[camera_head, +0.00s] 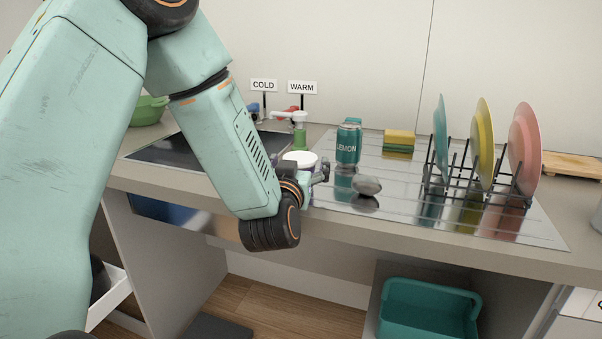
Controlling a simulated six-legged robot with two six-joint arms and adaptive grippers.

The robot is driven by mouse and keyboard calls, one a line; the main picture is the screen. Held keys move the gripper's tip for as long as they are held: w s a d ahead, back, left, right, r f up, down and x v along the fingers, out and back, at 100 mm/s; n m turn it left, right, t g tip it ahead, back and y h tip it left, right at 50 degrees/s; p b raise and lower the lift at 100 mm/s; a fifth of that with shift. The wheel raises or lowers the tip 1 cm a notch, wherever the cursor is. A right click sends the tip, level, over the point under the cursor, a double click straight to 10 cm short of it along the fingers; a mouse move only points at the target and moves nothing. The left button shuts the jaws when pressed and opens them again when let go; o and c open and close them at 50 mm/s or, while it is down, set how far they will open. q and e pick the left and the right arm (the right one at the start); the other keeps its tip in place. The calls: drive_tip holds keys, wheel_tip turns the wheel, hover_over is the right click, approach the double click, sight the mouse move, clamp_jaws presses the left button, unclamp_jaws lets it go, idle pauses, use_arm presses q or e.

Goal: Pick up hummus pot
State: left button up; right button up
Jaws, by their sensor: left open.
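A small pot with a white round top (301,158), which I take to be the hummus pot, stands on the counter near the middle of the view. Its lower part is hidden behind my left gripper, and no label on it can be read. My left gripper (319,172) is open, low over the front of the counter, just in front of the pot and slightly to its right. The picture does not clearly show whether the fingers touch the pot. My right gripper is not in view.
A teal lemon can (348,143) and a grey rounded object (367,186) stand close on the right. Beyond are a sponge (399,139), a plate rack (470,180) with plates, and a wooden board (571,164). A teal bin (428,312) sits below.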

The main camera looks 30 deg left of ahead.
use_arm(q)
drive_tip(key=shift+s+d+r, duration=0.2)
drive_tip(key=shift+d+r, duration=0.1)
drive_tip(key=shift+c, duration=1.3)
drive_tip(key=shift+w+a+f, duration=0.1)
drive_tip(key=shift+a+f, duration=0.05)
drive_tip(key=shift+a, duration=0.15)
drive_tip(key=shift+c, duration=2.3)
drive_tip(key=shift+d, duration=0.25)
drive_tip(key=shift+c, duration=0.5)
